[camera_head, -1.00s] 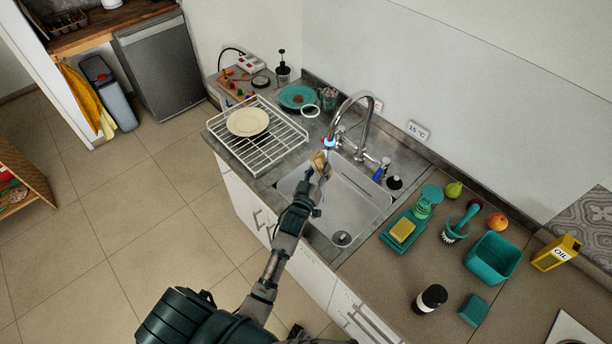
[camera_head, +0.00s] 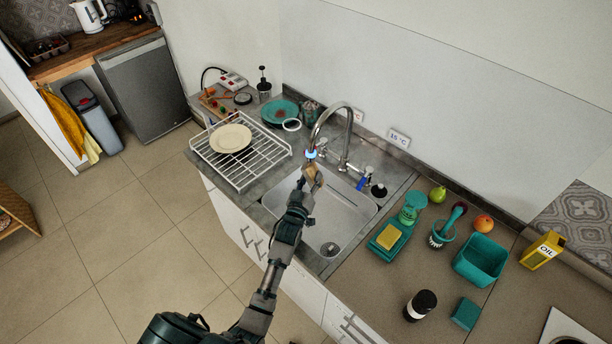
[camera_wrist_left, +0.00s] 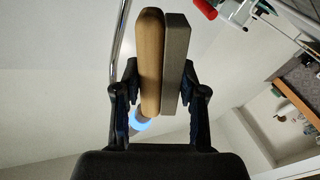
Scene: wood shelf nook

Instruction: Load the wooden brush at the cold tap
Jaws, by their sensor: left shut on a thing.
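My left gripper (camera_head: 306,186) is shut on the wooden brush (camera_head: 313,173), over the sink just below the spout of the tap (camera_head: 348,125). In the left wrist view the brush (camera_wrist_left: 150,65) stands between both fingers of the gripper (camera_wrist_left: 160,95), its tan wooden back on the left and a grey bristle block on the right. The spout end glows light blue (camera_head: 311,154); this glow also shows behind the brush in the left wrist view (camera_wrist_left: 138,122). I cannot tell whether water runs. A blue tap handle (camera_head: 363,183) is right of the spout. My right gripper is out of view.
The sink basin (camera_head: 345,213) is empty. A white dish rack (camera_head: 265,170) with a plate (camera_head: 230,138) stands left. On the right counter are a yellow sponge (camera_head: 389,237), a teal dish brush (camera_head: 442,235), a teal tub (camera_head: 481,260) and a dark bottle (camera_head: 420,305).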

